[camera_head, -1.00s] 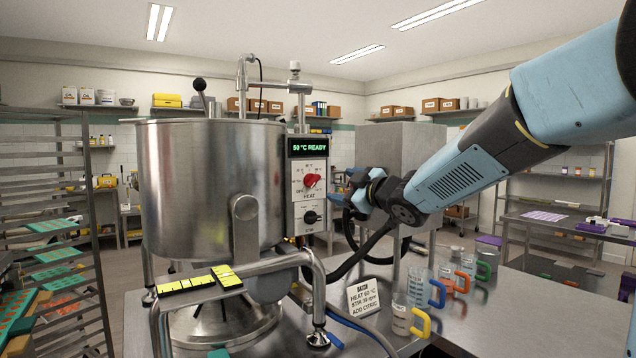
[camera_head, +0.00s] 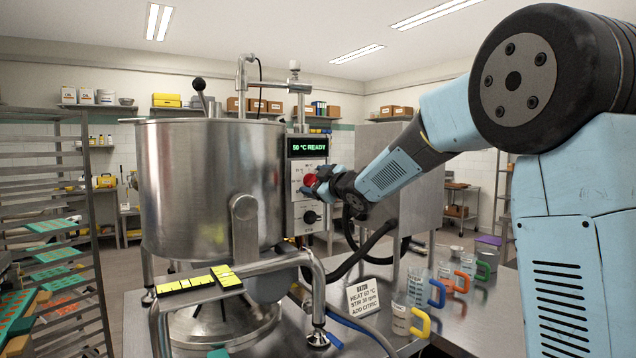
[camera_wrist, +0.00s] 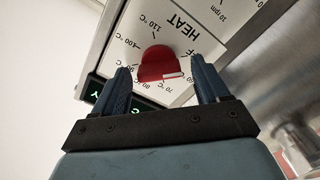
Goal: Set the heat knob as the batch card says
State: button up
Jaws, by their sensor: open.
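The red heat knob (camera_head: 310,180) is on the front of the control box (camera_head: 308,200). In the wrist view the knob (camera_wrist: 155,62) shows a white mark on the side toward the printed 70 °C and its neighbouring label. My gripper (camera_wrist: 162,82) is open, with one finger on each side of the knob; contact is not clear. In the head view my gripper (camera_head: 320,186) partly covers the knob. The batch card (camera_head: 364,298) stands on the table with HEAT, STIR 30 rpm and ADD CITRIC; its first heat digit is hard to read.
A green display (camera_head: 308,146) above the knob reads READY with a temperature. A black knob (camera_head: 311,217) sits below. The steel kettle (camera_head: 205,185) is close on the left. Several handled jugs (camera_head: 401,318) stand right of the card. A black hose (camera_head: 365,250) hangs below my arm.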

jog(key=shift+w, duration=0.1)
jog(key=shift+c, duration=0.3)
jog(key=c, duration=0.9)
jog(key=shift+d, duration=0.25)
jog(key=shift+c, duration=0.5)
jog(key=shift+a, duration=0.25)
jog(key=shift+r+m, duration=0.15)
jog(key=shift+m, duration=1.25)
jog(key=m, duration=0.5)
jog(key=shift+w+d+r+m, duration=0.1)
jog(key=shift+d+m, duration=0.05)
jog(key=shift+m, duration=0.25)
